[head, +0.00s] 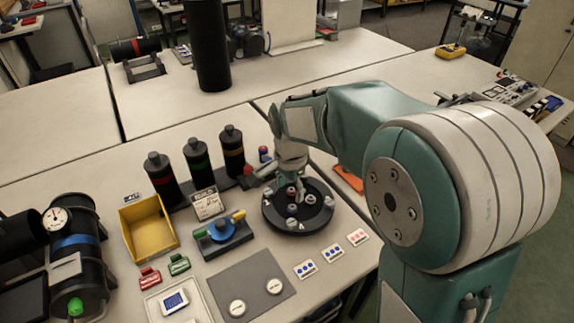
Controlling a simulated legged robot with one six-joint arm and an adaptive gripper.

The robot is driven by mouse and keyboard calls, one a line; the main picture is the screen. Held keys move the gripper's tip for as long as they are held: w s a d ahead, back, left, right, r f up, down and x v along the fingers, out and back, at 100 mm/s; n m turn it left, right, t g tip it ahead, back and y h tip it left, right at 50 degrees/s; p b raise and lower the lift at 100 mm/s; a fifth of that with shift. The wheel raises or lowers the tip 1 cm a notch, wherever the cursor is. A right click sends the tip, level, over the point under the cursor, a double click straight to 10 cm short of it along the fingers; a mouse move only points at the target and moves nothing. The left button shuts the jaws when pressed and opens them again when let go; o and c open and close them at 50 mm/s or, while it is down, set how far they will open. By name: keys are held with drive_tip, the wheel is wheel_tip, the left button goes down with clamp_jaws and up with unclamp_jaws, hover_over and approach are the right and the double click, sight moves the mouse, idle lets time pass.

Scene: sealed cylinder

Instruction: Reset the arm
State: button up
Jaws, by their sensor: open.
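My teal and white arm reaches in from the right in the head view and crosses over the bench. My gripper (291,190) is at its far end, pointing down over a black round base (282,220) with several small knobs or fittings. The gripper is open. Its fingertips are small in the view and partly blend with the fittings, so I cannot tell whether they touch any of them.
Three black cylinders with coloured bands stand left of the gripper, one being a green-banded cylinder (197,168). A yellow bin (148,232), a blue valve block (220,236) and a grey mat (238,290) lie nearer. A tall black column (208,45) stands behind.

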drive_tip(key=s+d+r+n+t, duration=0.2)
drive_tip(key=s+d+r+n, duration=0.3)
drive_tip(key=s, duration=0.5)
drive_tip(key=s+d+r+n+t, duration=0.3)
drive_tip(key=s+d+r+n, duration=0.2)
drive_tip(key=s, duration=0.5)
drive_tip(key=shift+d+r+t, duration=0.3)
drive_tip(key=shift+d+r, duration=0.05)
drive_tip(key=shift+d, duration=0.35)
